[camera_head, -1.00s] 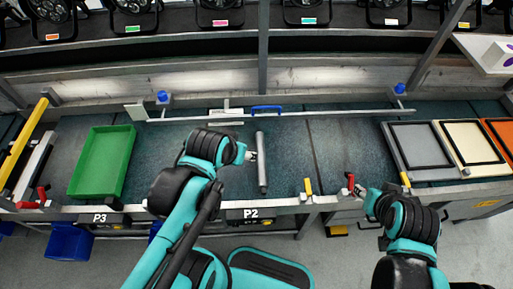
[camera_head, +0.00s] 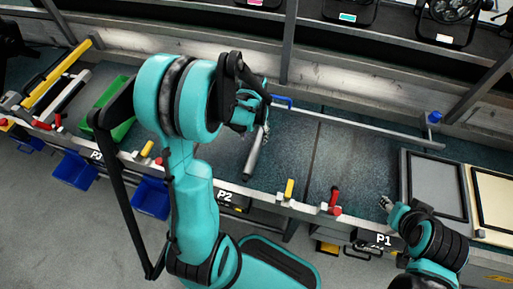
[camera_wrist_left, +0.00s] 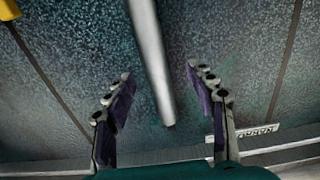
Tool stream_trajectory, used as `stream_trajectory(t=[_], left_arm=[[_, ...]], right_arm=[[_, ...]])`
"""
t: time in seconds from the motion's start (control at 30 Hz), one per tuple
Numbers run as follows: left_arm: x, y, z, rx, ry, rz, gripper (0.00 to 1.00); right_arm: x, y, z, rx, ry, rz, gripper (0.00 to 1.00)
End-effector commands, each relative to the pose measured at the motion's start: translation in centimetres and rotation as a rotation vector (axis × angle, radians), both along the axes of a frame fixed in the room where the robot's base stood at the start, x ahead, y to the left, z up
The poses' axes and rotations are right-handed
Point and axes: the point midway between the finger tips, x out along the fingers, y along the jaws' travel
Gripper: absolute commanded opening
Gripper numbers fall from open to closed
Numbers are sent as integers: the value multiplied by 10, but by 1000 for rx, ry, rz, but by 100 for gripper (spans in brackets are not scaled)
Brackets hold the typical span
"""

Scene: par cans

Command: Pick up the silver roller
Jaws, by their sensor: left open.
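The silver roller (camera_head: 253,158) lies on the dark bench top, its far end hidden behind my left gripper in the head view. In the left wrist view the roller (camera_wrist_left: 150,45) runs from the top edge down between the two fingers, its near end in full view. My left gripper (camera_wrist_left: 160,72) is open, with a finger on each side of the roller and a gap on both sides. In the head view the left gripper (camera_head: 262,118) is over the roller's far end. My right gripper (camera_head: 385,202) is low at the right; its jaws are too small to judge.
A green tray (camera_head: 122,130) is partly hidden behind my left arm. A long metal rail (camera_head: 365,127) and a blue handle (camera_head: 282,101) lie behind the roller. Red (camera_head: 335,197) and yellow (camera_head: 289,188) levers stand along the front edge. Bench right of the roller is clear.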

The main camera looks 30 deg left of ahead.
Motion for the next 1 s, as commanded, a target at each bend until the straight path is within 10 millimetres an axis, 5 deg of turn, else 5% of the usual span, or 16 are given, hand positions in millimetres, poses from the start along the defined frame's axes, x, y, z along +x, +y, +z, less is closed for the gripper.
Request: stream_trajectory(t=[0.43,0.67,0.9,1.0], left_arm=[[7,-7,-58,0,-2,-2,55],[7,-7,-59,1,-3,-2,55],[7,-7,-59,1,-3,-1,0],[6,-6,-59,1,-3,-1,0]], right_arm=[[0,0,-34,0,0,0,40],[0,0,-32,0,0,0,40],[0,0,-32,0,0,0,40],[0,0,-33,0,0,0,40]])
